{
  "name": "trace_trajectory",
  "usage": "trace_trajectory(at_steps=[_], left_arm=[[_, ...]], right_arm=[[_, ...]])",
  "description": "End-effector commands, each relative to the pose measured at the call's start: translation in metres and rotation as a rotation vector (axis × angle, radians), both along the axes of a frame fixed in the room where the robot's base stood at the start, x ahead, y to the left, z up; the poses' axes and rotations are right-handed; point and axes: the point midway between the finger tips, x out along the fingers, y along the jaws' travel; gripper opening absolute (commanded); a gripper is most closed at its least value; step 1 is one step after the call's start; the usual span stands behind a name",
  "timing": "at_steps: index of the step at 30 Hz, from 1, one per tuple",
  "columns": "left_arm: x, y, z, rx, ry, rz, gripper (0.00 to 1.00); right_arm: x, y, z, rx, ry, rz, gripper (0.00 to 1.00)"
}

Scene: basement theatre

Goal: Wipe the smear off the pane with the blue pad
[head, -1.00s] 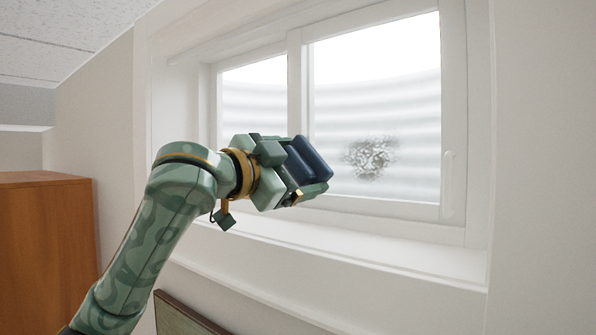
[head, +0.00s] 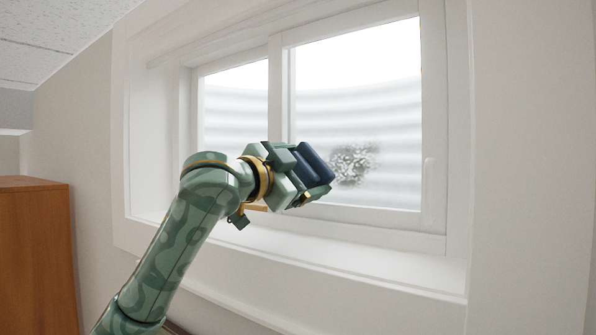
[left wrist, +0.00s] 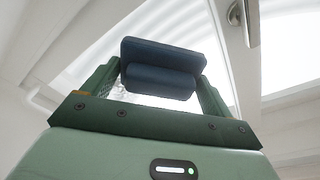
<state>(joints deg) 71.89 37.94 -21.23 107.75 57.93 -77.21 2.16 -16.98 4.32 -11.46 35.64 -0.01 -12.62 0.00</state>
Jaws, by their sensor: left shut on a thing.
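The pane (head: 360,100) is the right-hand glass of a white-framed window in the head view. A grey speckled smear (head: 354,164) lies on its lower left part. My left gripper (head: 308,187) is shut on the blue pad (head: 314,164). The pad covers the left edge of the smear in the head view; whether it touches the glass I cannot tell. In the left wrist view the pad (left wrist: 160,66) sits between the two fingers, with part of the smear showing below it. My right gripper is not in view.
A white sill (head: 330,257) runs below the window. A window handle (head: 429,190) sits on the right frame. The window's centre post (head: 278,95) is left of the pane. A wooden cabinet (head: 35,260) stands at the far left.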

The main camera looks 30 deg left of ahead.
Motion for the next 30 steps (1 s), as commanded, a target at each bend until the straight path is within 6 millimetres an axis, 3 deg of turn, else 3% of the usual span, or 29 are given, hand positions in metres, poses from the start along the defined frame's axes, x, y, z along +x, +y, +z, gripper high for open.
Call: trace_trajectory(at_steps=[30], left_arm=[[0.011,-0.002,0.000,-0.002,0.000,-0.002,0.68]], right_arm=[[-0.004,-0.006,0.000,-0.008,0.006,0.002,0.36]])
